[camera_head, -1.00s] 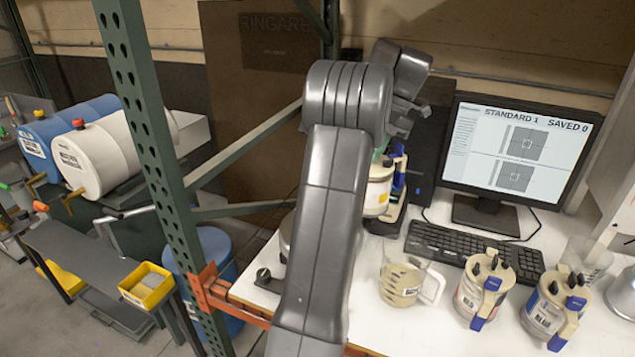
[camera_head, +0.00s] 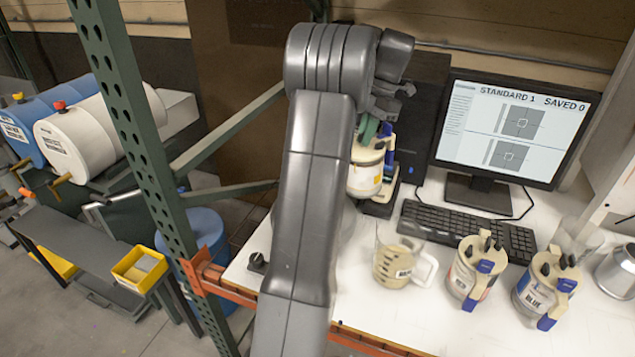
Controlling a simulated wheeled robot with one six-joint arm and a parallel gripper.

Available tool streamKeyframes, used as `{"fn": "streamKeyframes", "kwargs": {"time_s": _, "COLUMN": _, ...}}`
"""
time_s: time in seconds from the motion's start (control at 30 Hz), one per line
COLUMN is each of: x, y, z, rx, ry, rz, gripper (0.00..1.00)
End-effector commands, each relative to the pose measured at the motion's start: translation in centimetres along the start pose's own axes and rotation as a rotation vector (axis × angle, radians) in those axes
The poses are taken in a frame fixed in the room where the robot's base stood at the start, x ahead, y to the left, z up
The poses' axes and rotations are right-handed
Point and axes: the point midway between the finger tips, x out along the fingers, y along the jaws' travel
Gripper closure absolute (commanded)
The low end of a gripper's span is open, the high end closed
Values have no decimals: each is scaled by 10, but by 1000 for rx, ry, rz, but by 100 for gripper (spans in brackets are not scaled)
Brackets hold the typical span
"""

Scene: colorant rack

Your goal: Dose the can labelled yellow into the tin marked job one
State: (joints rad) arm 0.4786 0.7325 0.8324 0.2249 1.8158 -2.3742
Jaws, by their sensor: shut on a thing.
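A cream can (camera_head: 366,172) with a yellow patch on its side stands out just right of my arm, in front of the dark computer case. My gripper (camera_head: 381,122) is above it, at its top, shut on the can. The can looks about upright. Its left side is hidden behind my arm, and the fingertips are hard to make out. I cannot tell whether its bottom touches the dark thing below it. I can read no job one marking. A plain metal tin (camera_head: 618,270) stands at the right edge.
A beige-filled jug (camera_head: 393,266), a can with a red label (camera_head: 466,278) and a can marked blue (camera_head: 535,292) stand along the bench front. A keyboard (camera_head: 468,233) and a monitor (camera_head: 515,128) are behind them. A green rack post (camera_head: 130,130) rises left of my arm.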

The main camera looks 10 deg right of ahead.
Motion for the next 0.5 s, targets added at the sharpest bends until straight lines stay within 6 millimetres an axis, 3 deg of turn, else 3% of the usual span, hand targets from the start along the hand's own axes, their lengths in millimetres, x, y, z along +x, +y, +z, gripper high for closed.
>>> {"fn": "streamKeyframes", "kwargs": {"time_s": 0.5, "x": 3, "y": 0, "z": -42, "rx": -4, "ry": -258, "rz": 0, "gripper": 100}}
